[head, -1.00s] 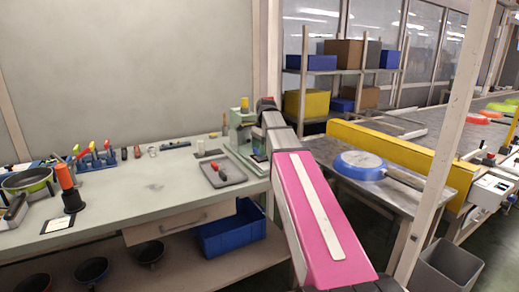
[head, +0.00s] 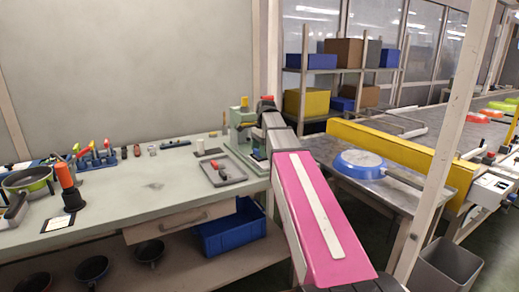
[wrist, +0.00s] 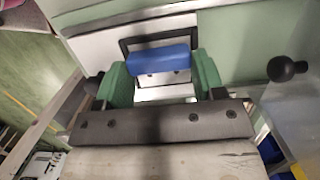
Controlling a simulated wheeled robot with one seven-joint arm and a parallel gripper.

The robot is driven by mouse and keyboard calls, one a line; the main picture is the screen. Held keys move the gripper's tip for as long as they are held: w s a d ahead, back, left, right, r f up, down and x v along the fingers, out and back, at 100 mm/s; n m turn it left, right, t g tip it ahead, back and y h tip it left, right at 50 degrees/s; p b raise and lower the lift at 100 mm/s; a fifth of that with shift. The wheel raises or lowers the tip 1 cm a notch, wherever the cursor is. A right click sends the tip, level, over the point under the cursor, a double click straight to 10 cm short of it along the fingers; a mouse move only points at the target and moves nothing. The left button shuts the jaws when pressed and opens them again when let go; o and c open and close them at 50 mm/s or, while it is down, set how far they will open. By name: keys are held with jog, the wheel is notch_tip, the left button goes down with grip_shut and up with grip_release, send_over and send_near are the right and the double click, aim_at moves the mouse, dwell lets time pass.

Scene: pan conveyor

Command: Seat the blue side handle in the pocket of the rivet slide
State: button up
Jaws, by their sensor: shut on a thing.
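In the wrist view the blue side handle (wrist: 158,59) lies crosswise between the two green fingers of my gripper (wrist: 160,70), which is shut on it. A black frame (wrist: 126,45) borders the handle on its far side. A pale plate (wrist: 95,48), apparently part of the rivet slide, lies beyond and below it. I cannot tell whether the handle touches the pocket, which is hidden. In the head view the green rivet press (head: 236,128) stands at the bench's right end, with my arm's end over it. The handle cannot be made out there.
A black ball knob (wrist: 287,69) stands out right of the gripper. A grey tray (head: 228,178) lies on the bench (head: 150,190) left of the press. A blue pan (head: 360,163) lies on the metal table at right. The middle of the bench is mostly clear.

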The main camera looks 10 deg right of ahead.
jog(key=shift+f, duration=0.5)
jog(key=o, duration=1.1)
